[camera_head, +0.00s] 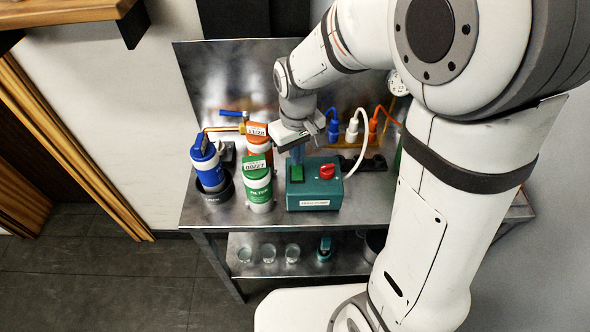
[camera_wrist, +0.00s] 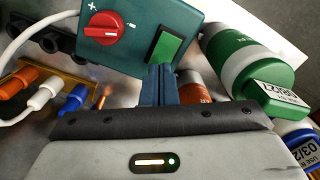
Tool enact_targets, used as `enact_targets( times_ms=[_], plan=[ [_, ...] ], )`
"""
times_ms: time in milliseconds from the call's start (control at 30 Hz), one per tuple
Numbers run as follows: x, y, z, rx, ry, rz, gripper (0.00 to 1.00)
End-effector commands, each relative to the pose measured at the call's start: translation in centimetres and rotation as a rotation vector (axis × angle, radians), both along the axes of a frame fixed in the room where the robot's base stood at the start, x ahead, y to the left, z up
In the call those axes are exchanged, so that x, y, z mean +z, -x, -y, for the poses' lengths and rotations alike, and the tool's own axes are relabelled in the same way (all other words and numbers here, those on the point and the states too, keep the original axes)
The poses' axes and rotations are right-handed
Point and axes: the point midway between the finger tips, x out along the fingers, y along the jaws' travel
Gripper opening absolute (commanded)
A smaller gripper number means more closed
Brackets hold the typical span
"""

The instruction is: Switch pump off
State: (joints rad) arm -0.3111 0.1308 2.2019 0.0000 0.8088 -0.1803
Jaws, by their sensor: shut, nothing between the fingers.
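The pump is a teal box (camera_head: 318,202) with a label on its front, standing on the metal table; it also shows in the wrist view (camera_wrist: 140,55). On its top are a red knob (camera_head: 327,171) at the right and a green rocker switch (camera_head: 296,174) at the left. In the wrist view the red knob (camera_wrist: 106,36) is at the left and the green switch (camera_wrist: 170,48) at the right. My gripper (camera_head: 298,158) is shut and empty, pointing down over the green switch. In the wrist view its blue fingertips (camera_wrist: 160,70) end beside the switch; I cannot tell whether they touch.
A green-and-white filter canister (camera_head: 258,190) stands left of the pump, with a blue one (camera_head: 208,166) and an orange one (camera_head: 257,139) near it.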

Motion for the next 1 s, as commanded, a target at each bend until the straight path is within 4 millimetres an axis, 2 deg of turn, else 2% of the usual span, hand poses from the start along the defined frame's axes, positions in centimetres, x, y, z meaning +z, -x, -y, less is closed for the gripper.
enact_targets(
  times_ms=[1000],
  plan=[
    [-1.5, 0.0, 0.1, -0.002, 0.0, 0.0, 0.0]
  ],
)
